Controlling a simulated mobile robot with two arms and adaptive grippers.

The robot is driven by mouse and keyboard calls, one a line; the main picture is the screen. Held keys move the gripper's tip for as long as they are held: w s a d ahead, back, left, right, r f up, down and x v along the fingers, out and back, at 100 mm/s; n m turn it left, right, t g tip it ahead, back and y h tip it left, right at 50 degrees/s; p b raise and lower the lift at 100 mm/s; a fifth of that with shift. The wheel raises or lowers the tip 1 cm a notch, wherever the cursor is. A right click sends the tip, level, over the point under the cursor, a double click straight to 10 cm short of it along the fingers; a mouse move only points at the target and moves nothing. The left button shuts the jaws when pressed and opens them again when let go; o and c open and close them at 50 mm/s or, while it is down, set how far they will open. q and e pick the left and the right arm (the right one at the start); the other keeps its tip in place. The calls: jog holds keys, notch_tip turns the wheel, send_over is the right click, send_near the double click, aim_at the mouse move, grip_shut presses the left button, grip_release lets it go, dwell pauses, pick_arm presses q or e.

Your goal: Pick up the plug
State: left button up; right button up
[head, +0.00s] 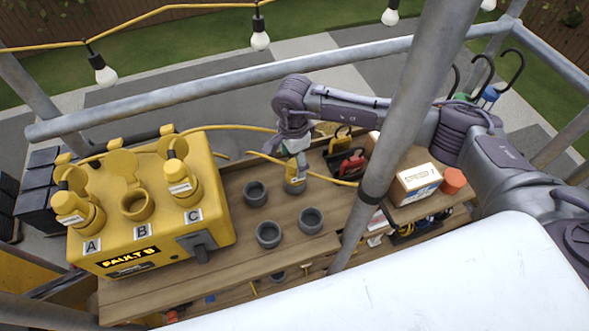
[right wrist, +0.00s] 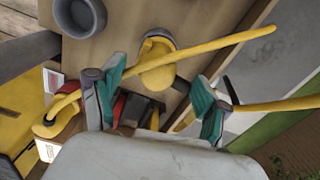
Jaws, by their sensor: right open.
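A yellow plug (head: 295,186) stands in a grey holder on the wooden bench, with a yellow cable at its top. My right gripper (head: 297,150) is just above it, pointing down. In the right wrist view the plug (right wrist: 157,66) lies ahead, between the two spread green fingertips (right wrist: 160,95) of my right gripper; its cable crosses the view to the upper right. The gripper is open, and no contact with the plug can be made out. My left gripper is out of view.
A yellow box (head: 150,240) has plugs in sockets A and C; socket B (head: 137,205) is empty, and its display reads FAULT B. Empty grey cups (head: 268,234) stand on the bench. A metal pole (head: 393,120) rises right of the plug. A carton (head: 415,183) stands beyond it.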

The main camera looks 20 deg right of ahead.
jog(key=shift+s+d+f+p, duration=0.1)
jog(key=shift+f+p, duration=0.1)
jog(key=shift+f, duration=0.4)
jog(key=shift+s+d+f+p, duration=0.1)
jog(key=shift+f+p, duration=0.05)
jog(key=shift+f, duration=0.4)
jog(key=shift+w+a+f, duration=0.1)
jog(key=shift+w+f, duration=0.05)
jog(key=shift+f, duration=0.3)
jog(key=shift+c, duration=0.3)
jog(key=c, duration=1.3)
